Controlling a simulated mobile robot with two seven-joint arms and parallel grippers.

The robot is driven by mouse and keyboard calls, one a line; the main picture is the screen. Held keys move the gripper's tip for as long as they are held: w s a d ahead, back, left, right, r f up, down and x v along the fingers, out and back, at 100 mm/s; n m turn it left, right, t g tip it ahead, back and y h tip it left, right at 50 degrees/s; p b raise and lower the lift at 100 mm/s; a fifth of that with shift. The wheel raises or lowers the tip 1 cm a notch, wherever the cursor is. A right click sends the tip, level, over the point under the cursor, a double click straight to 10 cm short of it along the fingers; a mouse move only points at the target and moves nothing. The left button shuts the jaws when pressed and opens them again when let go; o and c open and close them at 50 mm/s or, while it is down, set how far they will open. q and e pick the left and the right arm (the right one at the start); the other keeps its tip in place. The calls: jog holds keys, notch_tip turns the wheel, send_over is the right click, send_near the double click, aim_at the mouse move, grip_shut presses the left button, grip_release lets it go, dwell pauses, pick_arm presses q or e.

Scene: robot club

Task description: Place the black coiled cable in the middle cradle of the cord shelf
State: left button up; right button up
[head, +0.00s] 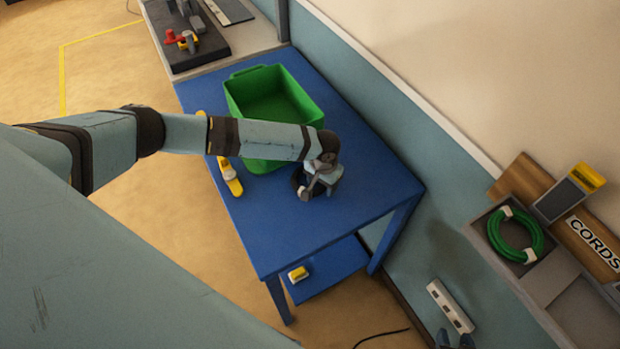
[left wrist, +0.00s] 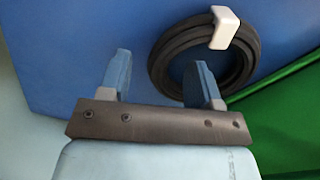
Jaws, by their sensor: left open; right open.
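The black coiled cable (head: 297,178) lies on the blue table, mostly hidden behind my left gripper in the head view. In the left wrist view the coil (left wrist: 168,45) shows clearly, with a white clip (left wrist: 224,27) on it. My left gripper (head: 312,190) is open over the coil. Its fingers (left wrist: 160,60) stand apart, with the coil's near-left side between them; contact cannot be told. The cord shelf (head: 550,275) is on the wall at right, its middle cradle (head: 590,315) empty where visible. My right gripper (head: 455,341) shows only blue fingertips, apart, at the bottom edge.
A green bin (head: 243,75) stands on the blue table (head: 275,235) beside the cable, with a yellow tool (head: 230,178) at the table's left edge. A green coiled cable (head: 493,232) fills the shelf's first cradle. A white power strip (head: 450,305) is on the wall below.

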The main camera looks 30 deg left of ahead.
pick_arm(q)
jog(key=shift+f, duration=0.1)
jog(key=shift+c, duration=0.5)
grip_shut()
jog(key=shift+d, duration=0.1)
jog(key=shift+s+d+r+b, duration=0.1)
jog(key=shift+r+b, duration=0.2)
jog(key=r, duration=0.6)
jog(key=shift+s+d+r+b, duration=0.15)
jog(key=shift+s+d+b, duration=0.1)
jog(key=shift+d+b, duration=0.15)
jog(key=s+d+b, duration=0.1)
jog(key=s+d, duration=0.4)
jog(key=d, duration=0.3)
jog(key=s+d+b, duration=0.1)
jog(key=s+d, duration=0.3)
jog(key=d, duration=0.4)
jog(key=w+a+r+p, duration=0.1)
jog(key=a+r+p, duration=0.1)
jog(key=a+r, duration=0.6)
jog(key=w+a+r+n+p, duration=0.1)
jog(key=a+r+p, duration=0.1)
jog(key=a+r, duration=0.7)
notch_tip(320, 180, up, 3)
jog(key=shift+w+f, duration=0.1)
jog(key=shift+w, duration=0.2)
